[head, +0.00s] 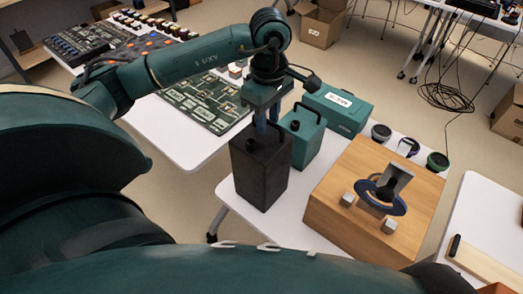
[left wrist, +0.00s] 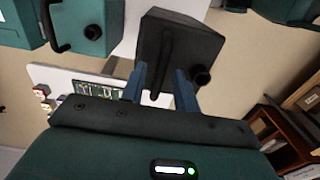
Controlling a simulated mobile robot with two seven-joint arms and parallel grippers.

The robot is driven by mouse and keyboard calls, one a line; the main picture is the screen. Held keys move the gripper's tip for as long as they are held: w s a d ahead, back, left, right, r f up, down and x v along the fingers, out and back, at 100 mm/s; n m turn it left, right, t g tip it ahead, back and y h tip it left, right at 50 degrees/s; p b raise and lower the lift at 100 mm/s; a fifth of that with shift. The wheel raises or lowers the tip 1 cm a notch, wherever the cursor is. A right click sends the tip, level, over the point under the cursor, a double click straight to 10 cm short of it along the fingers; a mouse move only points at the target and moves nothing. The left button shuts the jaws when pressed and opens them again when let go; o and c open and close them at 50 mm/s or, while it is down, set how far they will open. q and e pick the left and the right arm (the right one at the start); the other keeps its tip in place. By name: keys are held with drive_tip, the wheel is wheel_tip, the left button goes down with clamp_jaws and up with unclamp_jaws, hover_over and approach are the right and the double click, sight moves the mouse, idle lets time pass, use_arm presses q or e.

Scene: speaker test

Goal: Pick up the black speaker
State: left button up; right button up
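The black speaker (head: 262,178) is a dark upright box at the left front of the white table in the head view. It has a bar handle and a round knob on top. My left gripper (head: 266,126) is over its top, pointing down. In the left wrist view the speaker (left wrist: 190,40) shows from above, with its handle between the two blue fingers of my left gripper (left wrist: 160,88). The fingers are apart, with gaps beside the handle. The speaker stands on the table. My right gripper is not in view.
A teal speaker (head: 303,138) with a handle stands right behind the black one, and a teal box (head: 335,106) lies beyond it. A wooden box (head: 335,205) with a blue ring is close on the right. A green circuit board (head: 205,103) lies on the table behind left.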

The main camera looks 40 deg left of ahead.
use_arm(q)
drive_tip(key=shift+f, duration=0.75)
drive_tip(key=shift+c, duration=0.5)
clamp_jaws()
drive_tip(key=shift+w+r, duration=0.1)
drive_tip(key=shift+r, duration=0.05)
idle(0.4)
